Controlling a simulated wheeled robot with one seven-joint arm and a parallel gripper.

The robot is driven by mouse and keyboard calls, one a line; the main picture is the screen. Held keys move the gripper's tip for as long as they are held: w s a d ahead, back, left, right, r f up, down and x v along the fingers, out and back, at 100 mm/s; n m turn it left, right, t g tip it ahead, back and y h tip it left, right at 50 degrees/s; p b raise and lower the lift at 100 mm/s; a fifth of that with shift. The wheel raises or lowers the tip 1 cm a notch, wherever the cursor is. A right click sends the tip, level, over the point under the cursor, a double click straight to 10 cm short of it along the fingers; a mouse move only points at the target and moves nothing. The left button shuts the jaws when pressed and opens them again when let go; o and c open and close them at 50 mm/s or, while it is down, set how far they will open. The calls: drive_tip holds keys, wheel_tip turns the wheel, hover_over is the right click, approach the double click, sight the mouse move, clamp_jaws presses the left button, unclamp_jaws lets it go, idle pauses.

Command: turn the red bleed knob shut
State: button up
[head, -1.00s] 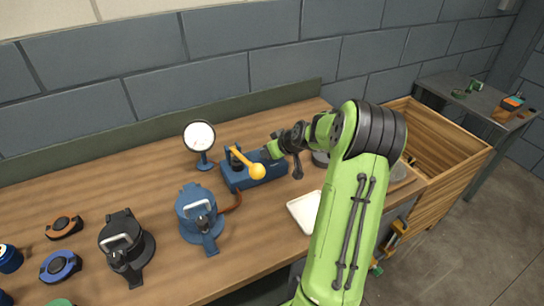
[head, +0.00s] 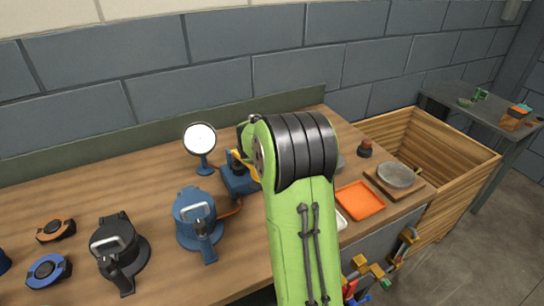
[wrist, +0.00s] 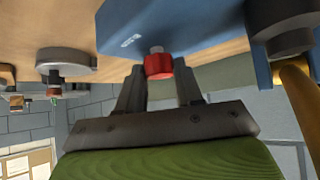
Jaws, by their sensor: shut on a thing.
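The blue pump body (head: 238,182) stands on the bench behind my arm in the head view; it also fills the top of the wrist view (wrist: 185,25). The red bleed knob (wrist: 158,66) sticks out of its face on a short metal stem. My gripper (wrist: 160,74) is shut on the red knob, one finger on each side of it. In the head view my arm hides the gripper and the knob. The knob's turn angle cannot be told.
The pump's yellow lever (wrist: 299,92) is close by on the right in the wrist view. A gauge (head: 200,138) stands left of the pump, a blue clamp-lidded casing (head: 195,220) in front. An orange tray (head: 360,200) and a round stone plate (head: 397,176) lie right.

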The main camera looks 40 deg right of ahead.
drive_tip(key=shift+m+g, duration=0.3)
drive_tip(key=shift+m, duration=0.1)
drive_tip(key=o, duration=1)
drive_tip(key=shift+o, duration=0.2)
